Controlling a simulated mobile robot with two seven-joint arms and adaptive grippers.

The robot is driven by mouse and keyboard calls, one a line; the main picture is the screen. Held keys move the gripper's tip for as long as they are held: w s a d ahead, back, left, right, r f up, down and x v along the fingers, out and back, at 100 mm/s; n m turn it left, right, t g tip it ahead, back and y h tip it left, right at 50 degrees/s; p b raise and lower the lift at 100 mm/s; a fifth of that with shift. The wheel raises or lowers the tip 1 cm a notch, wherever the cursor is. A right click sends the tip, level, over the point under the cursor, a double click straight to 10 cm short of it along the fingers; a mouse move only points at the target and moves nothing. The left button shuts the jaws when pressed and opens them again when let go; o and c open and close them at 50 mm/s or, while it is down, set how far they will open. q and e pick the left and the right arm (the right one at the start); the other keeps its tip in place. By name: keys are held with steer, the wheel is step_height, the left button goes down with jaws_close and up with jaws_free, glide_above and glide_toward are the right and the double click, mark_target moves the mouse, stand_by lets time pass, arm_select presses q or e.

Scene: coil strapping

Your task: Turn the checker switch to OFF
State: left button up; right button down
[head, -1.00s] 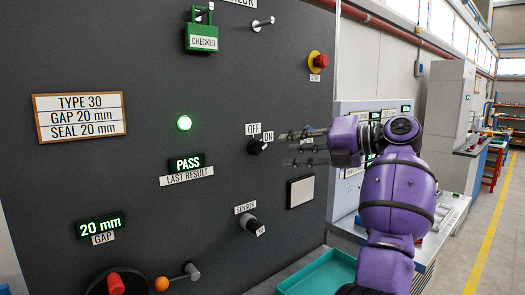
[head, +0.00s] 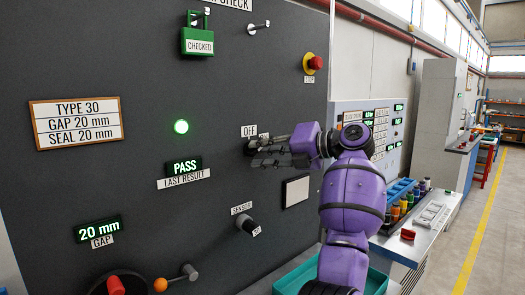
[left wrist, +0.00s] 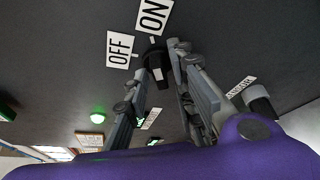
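The checker switch is a black knob (left wrist: 155,58) on the dark panel, with a white OFF label (left wrist: 119,48) and a white ON label (left wrist: 153,17) beside it in the left wrist view. In the head view the OFF label (head: 248,131) shows, while my fingers hide most of the knob. My left gripper (head: 262,152) is at the switch. In the left wrist view its two fingers (left wrist: 160,62) stand apart on either side of the knob. I cannot tell whether they touch it, nor which label the knob points to. My right gripper is not in view.
The panel also carries a sensor knob (head: 247,223) below, a red stop button (head: 312,63) above right, a lit green lamp (head: 181,126) and a PASS display (head: 184,166). A green CHECKED tag (head: 197,41) hangs at the top. A teal tray (head: 375,282) is low at the right.

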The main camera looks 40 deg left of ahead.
arm_select(q)
jaws_close()
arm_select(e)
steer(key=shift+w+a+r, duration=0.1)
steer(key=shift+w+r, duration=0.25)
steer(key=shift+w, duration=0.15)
